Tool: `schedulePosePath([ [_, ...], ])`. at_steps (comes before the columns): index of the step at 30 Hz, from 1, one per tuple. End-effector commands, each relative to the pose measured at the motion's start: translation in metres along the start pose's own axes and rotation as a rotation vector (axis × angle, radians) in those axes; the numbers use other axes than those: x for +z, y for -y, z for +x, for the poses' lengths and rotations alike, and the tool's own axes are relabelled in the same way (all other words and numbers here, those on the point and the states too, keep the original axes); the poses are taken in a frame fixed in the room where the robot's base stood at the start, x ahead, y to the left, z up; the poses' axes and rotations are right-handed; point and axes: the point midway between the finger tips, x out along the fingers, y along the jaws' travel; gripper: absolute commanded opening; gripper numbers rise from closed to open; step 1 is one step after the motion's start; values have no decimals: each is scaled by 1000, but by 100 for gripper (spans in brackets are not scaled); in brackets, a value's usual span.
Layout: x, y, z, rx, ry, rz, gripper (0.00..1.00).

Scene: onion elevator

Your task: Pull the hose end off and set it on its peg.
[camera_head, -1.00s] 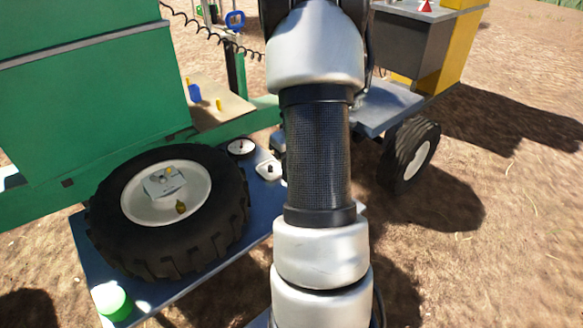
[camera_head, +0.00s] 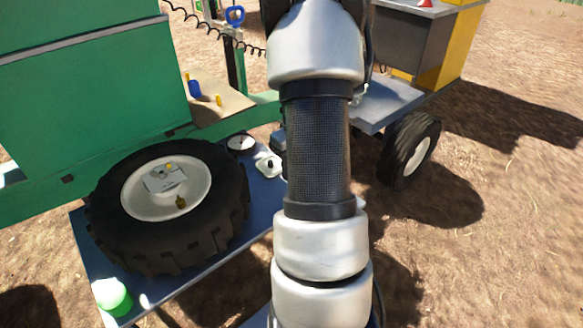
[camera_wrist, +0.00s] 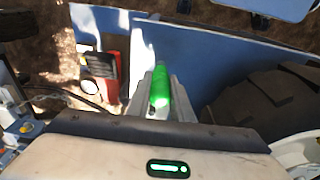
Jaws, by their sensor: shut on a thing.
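My gripper (camera_wrist: 160,98) shows in the wrist view, its two grey fingers shut on a bright green cylindrical piece (camera_wrist: 160,88). This piece may be the hose end; I cannot tell whether it is still joined to anything. In the head view my own arm hides the gripper and the held piece. Black coiled lines (camera_head: 184,14) hang at the top of the head view, near a blue ring-shaped handle (camera_head: 235,16). I cannot make out which peg is the hose end's.
A green machine body (camera_head: 85,90) stands at left. A wheeled cart (camera_head: 385,105) stands at right. A red-and-black box (camera_wrist: 100,75) shows in the wrist view.

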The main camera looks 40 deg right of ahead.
Motion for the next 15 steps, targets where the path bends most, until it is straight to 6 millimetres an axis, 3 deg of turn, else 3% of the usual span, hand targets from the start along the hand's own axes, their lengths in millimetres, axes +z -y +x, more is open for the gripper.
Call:
schedulePosePath([
  [15,1,0,10,0,0,0,0],
])
